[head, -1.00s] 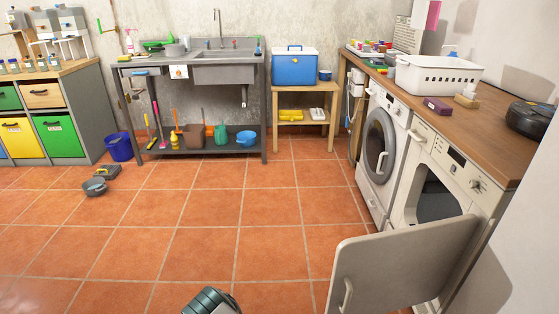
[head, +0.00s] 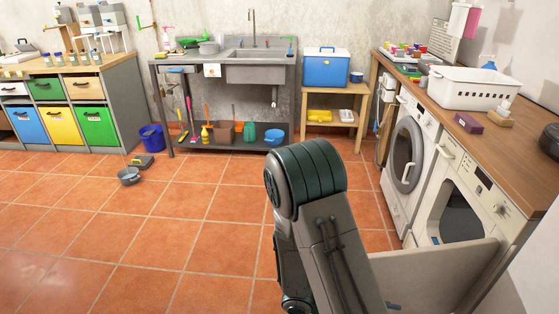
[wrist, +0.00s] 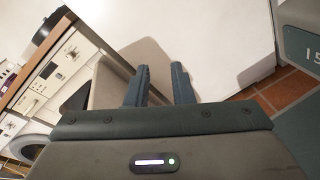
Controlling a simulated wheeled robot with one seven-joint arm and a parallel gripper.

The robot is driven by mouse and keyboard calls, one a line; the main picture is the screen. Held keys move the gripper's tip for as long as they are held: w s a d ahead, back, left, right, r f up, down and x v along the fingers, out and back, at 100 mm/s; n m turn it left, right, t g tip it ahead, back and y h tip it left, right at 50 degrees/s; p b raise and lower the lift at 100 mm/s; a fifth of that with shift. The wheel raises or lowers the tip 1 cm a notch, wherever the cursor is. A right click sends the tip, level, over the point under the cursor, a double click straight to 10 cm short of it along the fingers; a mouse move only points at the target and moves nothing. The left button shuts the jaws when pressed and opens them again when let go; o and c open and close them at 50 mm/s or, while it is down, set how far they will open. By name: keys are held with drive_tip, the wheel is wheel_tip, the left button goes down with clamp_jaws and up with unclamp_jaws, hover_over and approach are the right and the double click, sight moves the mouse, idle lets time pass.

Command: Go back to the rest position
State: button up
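My gripper (wrist: 160,77) shows in the wrist view, with two dark fingers standing apart and nothing visible between them. It is open and appears empty. Behind the fingers are a beige panel, which looks like the open machine door, and a pale wall. In the head view my arm rises from the bottom, right of centre, its grey links and dark rounded joint above the floor. My gripper is not visible there.
The front-loading machine (head: 470,200) at right has its door (head: 440,280) swung open, close beside my arm. A washing machine (head: 405,160) stands behind it. The floor (head: 130,235) left of my arm is clear.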

drive_tip(key=a+r+m+t+y+p, duration=0.1)
drive_tip(key=a+r+m+y+p, duration=0.2)
drive_tip(key=r, duration=0.6)
drive_tip(key=s+a+r+m+t+y+p, duration=0.1)
drive_tip(key=a+r+m+t+y+p, duration=0.1)
drive_tip(key=r+y, duration=0.5)
drive_tip(key=s+a+r+m+t+y+p, duration=0.1)
drive_tip(key=a+r+m+y+p, duration=0.3)
drive_tip(key=r, duration=0.7)
drive_tip(key=shift+s+a+m+t+y+p, duration=0.2)
drive_tip(key=shift+m+t+y+p, duration=0.2)
drive_tip(key=shift+m+t+y, duration=0.45)
drive_tip(key=shift+d+n, duration=0.1)
drive_tip(key=shift+n, duration=0.15)
